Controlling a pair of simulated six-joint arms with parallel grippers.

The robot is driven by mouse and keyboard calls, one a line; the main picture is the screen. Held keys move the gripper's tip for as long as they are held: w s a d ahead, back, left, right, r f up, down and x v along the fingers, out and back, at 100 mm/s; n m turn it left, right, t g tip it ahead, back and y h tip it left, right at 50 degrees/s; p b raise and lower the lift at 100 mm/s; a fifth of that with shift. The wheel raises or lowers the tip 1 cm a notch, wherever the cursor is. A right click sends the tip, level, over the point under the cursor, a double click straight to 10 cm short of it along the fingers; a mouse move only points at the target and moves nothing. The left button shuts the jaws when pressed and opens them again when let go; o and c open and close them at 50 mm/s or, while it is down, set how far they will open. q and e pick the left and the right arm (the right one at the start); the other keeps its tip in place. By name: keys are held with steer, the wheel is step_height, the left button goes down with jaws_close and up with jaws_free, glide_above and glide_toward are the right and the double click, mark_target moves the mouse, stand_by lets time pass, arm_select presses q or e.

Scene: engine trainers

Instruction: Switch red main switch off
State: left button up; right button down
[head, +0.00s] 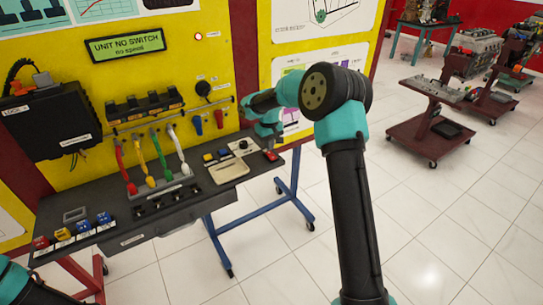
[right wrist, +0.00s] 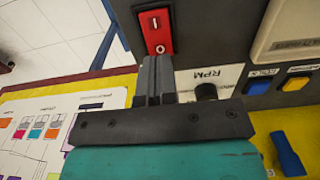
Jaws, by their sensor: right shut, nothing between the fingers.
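The red main switch (head: 270,156) is at the right end of the dark console shelf. In the right wrist view it is a red rocker (right wrist: 156,31) marked I and O. My right gripper (right wrist: 157,57) is shut and empty, its fingertips right at the O end of the rocker. I cannot tell whether they touch it, nor which side is pressed in. In the head view my right gripper (head: 274,140) is small and partly hidden by its wrist, just above the switch.
An RPM knob (right wrist: 206,91), blue button (right wrist: 257,87) and yellow button (right wrist: 296,82) are close to the switch. Coloured levers (head: 158,155) stand further left on the console. A lit green display (head: 127,45) is on the yellow panel.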

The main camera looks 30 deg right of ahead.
mark_target(269, 153)
steer(key=shift+r, duration=2.25)
steer(key=shift+f, duration=0.1)
